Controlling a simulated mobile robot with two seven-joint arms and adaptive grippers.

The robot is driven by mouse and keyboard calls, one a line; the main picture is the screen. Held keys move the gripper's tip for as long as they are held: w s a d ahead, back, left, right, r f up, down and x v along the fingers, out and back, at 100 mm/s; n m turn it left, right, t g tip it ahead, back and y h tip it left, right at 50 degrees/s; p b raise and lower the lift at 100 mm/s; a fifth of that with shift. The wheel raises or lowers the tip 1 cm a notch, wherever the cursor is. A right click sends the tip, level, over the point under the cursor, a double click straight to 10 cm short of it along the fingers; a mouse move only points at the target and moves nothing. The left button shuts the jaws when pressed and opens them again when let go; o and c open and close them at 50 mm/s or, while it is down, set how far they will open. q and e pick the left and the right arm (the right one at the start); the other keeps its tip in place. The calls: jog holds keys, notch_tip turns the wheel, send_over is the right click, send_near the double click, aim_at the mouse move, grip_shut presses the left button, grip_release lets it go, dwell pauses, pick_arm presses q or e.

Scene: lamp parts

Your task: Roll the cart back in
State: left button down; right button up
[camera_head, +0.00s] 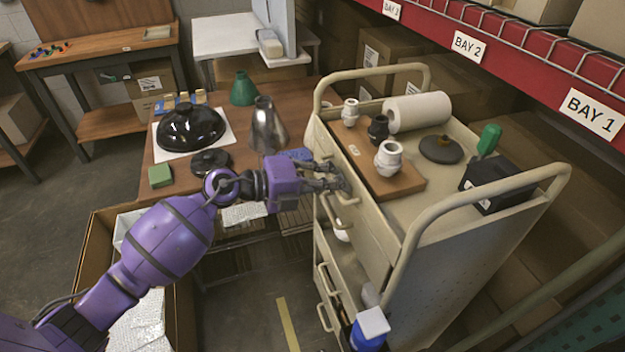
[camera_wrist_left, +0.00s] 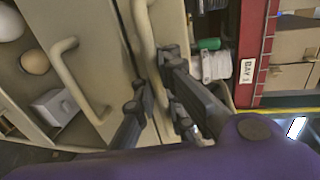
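The beige cart (camera_head: 475,265) stands at the right of the head view, with looped push rails at both ends and drawers with bar handles on its left side. My left gripper (camera_head: 340,184) is at the upper drawer's handle. In the left wrist view, the fingers (camera_wrist_left: 158,85) lie on either side of a beige bar handle (camera_wrist_left: 145,35); whether they press on it I cannot tell. Another drawer handle (camera_wrist_left: 75,80) is beside them. My right gripper is not in view.
The cart top holds a wooden board (camera_head: 385,180), white and black fittings, a paper roll (camera_head: 418,111), a dark disc (camera_head: 441,149) and a black bin (camera_head: 497,185). A workbench (camera_head: 290,105) with lamp parts stands behind my left arm. Shelving with boxes and a red beam (camera_head: 520,55) flanks the cart's right.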

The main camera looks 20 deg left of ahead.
aim_at(372, 167)
pick_arm(q)
jog(key=w+d, duration=0.2)
jog(key=w+d+p, duration=0.1)
jog(key=w+d, duration=0.1)
jog(key=d, duration=0.1)
jog(key=w+d+r+p, duration=0.1)
jog(key=d, duration=0.2)
jog(key=shift+w+d, duration=0.15)
jog(key=shift+w, duration=0.25)
jog(key=shift+x, duration=0.8)
jog(key=shift+w+d+r, duration=0.1)
jog(key=c, duration=2.1)
grip_release()
jog(key=shift+f, duration=0.25)
